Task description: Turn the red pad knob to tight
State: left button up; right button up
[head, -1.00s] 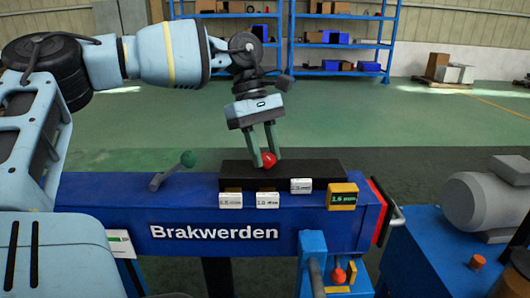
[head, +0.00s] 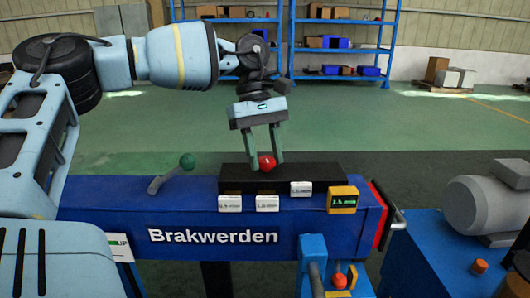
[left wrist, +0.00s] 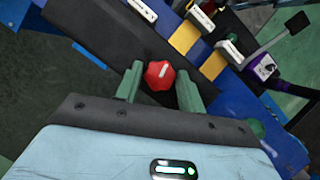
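The red pad knob (head: 266,163) sits on a black block (head: 325,172) on top of the blue Brakwerden beam. In the left wrist view the knob (left wrist: 158,75) is lobed, with a short white mark on top slanting up to the right. My left gripper (head: 267,160) points down over the block, one finger on each side of the knob. In the left wrist view my left gripper (left wrist: 158,88) is open, with gaps between both fingers and the knob. My right gripper is not in view.
A yellow display box (head: 343,200) and white label plates (head: 267,204) stand along the block's front. A green-tipped lever (head: 187,161) rises to the left. A red-faced end with a handle (head: 382,215) and a grey motor (head: 485,205) are to the right.

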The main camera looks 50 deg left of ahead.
pick_arm(q)
jog(key=shift+o, duration=1.2)
jog(key=shift+r, duration=0.1)
jog(key=v, duration=0.7)
jog(key=shift+r+p, duration=0.25)
jog(key=shift+p, duration=0.1)
jog(key=shift+a, duration=0.2)
